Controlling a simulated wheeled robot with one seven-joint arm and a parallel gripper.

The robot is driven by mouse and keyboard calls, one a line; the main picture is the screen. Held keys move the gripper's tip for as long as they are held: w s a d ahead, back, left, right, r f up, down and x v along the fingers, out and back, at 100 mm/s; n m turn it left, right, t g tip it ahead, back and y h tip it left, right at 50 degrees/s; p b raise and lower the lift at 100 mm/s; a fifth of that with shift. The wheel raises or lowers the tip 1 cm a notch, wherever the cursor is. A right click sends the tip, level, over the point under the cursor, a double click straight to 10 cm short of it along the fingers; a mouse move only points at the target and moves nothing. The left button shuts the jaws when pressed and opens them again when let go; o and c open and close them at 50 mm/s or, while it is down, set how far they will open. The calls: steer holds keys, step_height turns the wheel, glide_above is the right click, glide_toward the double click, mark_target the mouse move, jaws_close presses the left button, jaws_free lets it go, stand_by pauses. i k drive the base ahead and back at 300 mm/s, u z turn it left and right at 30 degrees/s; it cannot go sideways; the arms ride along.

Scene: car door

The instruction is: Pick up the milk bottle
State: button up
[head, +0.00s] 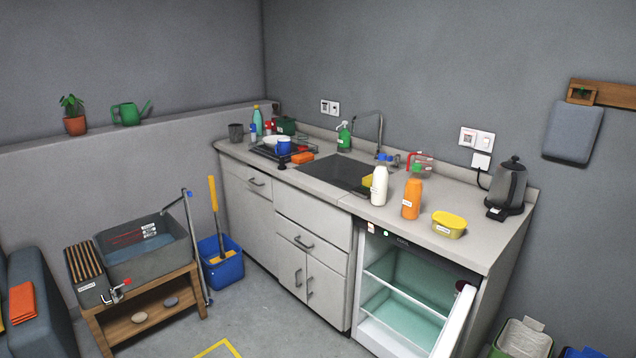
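The white milk bottle (379,186) stands upright on the grey counter (331,193), near its front edge and just right of the sink. An orange bottle (411,198) with a green cap stands to its right, with a small gap between them. My gripper is not in the head view.
The fridge (400,290) below the counter is open, its door (456,320) swung outward at the right. A yellow tub (449,224) and a kettle (507,187) stand farther right. A blue bucket (221,264) and a wooden bench (140,325) are at left. Floor before the drawers is clear.

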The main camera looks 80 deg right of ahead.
mark_target(380, 176)
steer(key=i, duration=1)
steer(key=z, duration=3.75)
steer(key=i, duration=1.55)
steer(key=u, duration=1.2)
